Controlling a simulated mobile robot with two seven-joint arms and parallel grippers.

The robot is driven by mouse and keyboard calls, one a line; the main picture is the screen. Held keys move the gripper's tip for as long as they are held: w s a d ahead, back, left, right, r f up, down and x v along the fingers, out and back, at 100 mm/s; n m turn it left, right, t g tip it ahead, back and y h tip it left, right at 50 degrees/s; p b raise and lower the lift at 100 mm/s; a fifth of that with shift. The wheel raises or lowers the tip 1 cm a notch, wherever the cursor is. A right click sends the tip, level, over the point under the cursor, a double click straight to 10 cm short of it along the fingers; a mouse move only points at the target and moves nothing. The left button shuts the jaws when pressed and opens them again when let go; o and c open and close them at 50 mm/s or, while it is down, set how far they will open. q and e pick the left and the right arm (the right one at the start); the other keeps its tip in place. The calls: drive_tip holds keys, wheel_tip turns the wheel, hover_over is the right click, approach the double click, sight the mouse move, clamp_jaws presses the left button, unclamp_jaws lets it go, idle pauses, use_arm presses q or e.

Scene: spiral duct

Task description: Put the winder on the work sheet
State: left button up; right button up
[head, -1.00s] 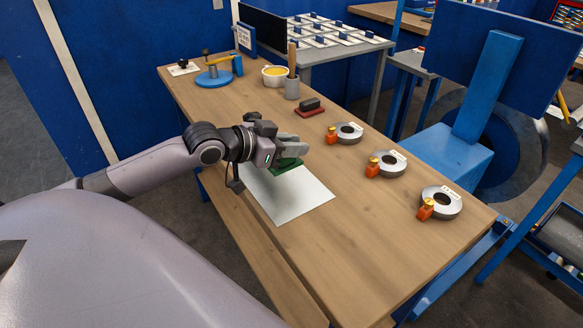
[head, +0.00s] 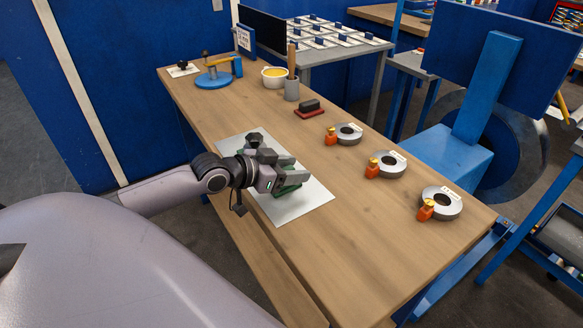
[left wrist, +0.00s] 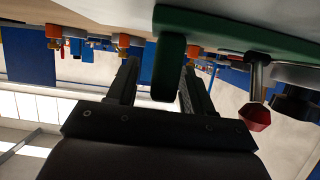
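The green winder (head: 288,190) is at the middle of the white work sheet (head: 303,203) in the head view, mostly hidden by my left gripper (head: 292,179). It looks low on the sheet, but I cannot tell whether it touches. In the left wrist view, the winder's green grip (left wrist: 170,65) stands between the two fingers of my left gripper (left wrist: 160,85). A gap shows between the grip and the left-hand finger, so the gripper looks open around it. A red knob (left wrist: 255,117) on a metal post shows beside it. My right gripper is out of view.
Several grey rings with orange blocks, one ring (head: 387,164) among them, stand along the table's right side. A dark red-based block (head: 310,107), a grey cup (head: 291,89), a yellow-filled bowl (head: 275,77) and a blue round stand (head: 214,80) are farther back. The wooden table's front is clear.

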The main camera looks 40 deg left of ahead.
use_arm(q)
drive_tip(key=shift+s+r, duration=0.1)
drive_tip(key=shift+p+v, duration=0.35)
drive_tip(key=shift+v, duration=2.7)
drive_tip(key=shift+p+v, duration=0.95)
drive_tip(key=shift+v, duration=1.85)
drive_tip(key=shift+n+y, duration=0.6)
drive_tip(key=shift+y, duration=0.3)
drive_tip(key=s+f, duration=0.1)
drive_tip(key=f, duration=0.2)
drive_tip(key=s+f, duration=0.2)
drive_tip(key=f, duration=0.1)
drive_tip(key=s+f, duration=0.1)
drive_tip(key=f, duration=0.1)
drive_tip(key=shift+s+a+f, duration=0.2)
drive_tip(key=shift+a+f, duration=0.05)
drive_tip(key=shift+f, duration=0.15)
drive_tip(key=s+d+f+g, duration=0.1)
drive_tip(key=s+d+f, duration=0.1)
drive_tip(key=d+f, duration=0.4)
drive_tip(key=s+d+f+g, duration=0.1)
drive_tip(key=s+d+f, duration=0.2)
drive_tip(key=d, duration=0.9)
wheel_tip(320, 180, down, 4)
drive_tip(key=shift+s+d+r, duration=0.1)
drive_tip(key=shift+s+d, duration=0.15)
drive_tip(key=shift+s, duration=0.05)
